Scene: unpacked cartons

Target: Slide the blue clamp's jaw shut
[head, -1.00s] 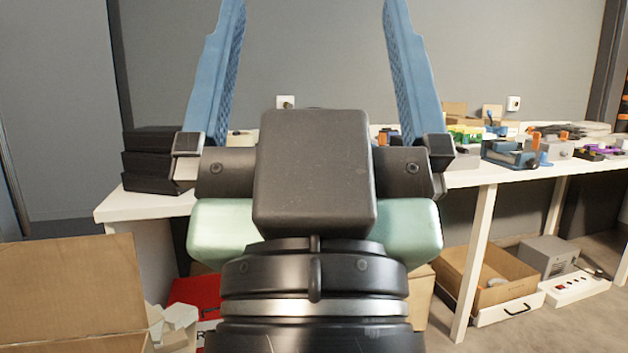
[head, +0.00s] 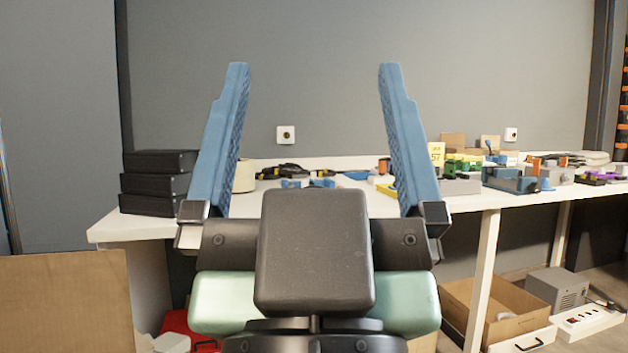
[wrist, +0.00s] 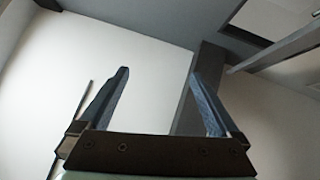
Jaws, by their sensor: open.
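My gripper (head: 314,68) is raised in front of the white table in the head view. Its two blue fingers stand upright and wide apart, with nothing between them; they also show open in the wrist view (wrist: 160,72). A blue clamp-like tool (head: 514,179) with a dark handle lies on the table at the right, well away from my gripper. A smaller low blue item (head: 308,183) lies on the table behind my gripper. I cannot tell which of the two is the blue clamp, nor how far either jaw is open.
The white table (head: 110,231) runs along the grey wall. Stacked black boxes (head: 158,184) stand at its left end. Yellow, green and orange items crowd its right half. An open carton (head: 62,300) is at lower left; another carton (head: 480,318) sits under the table.

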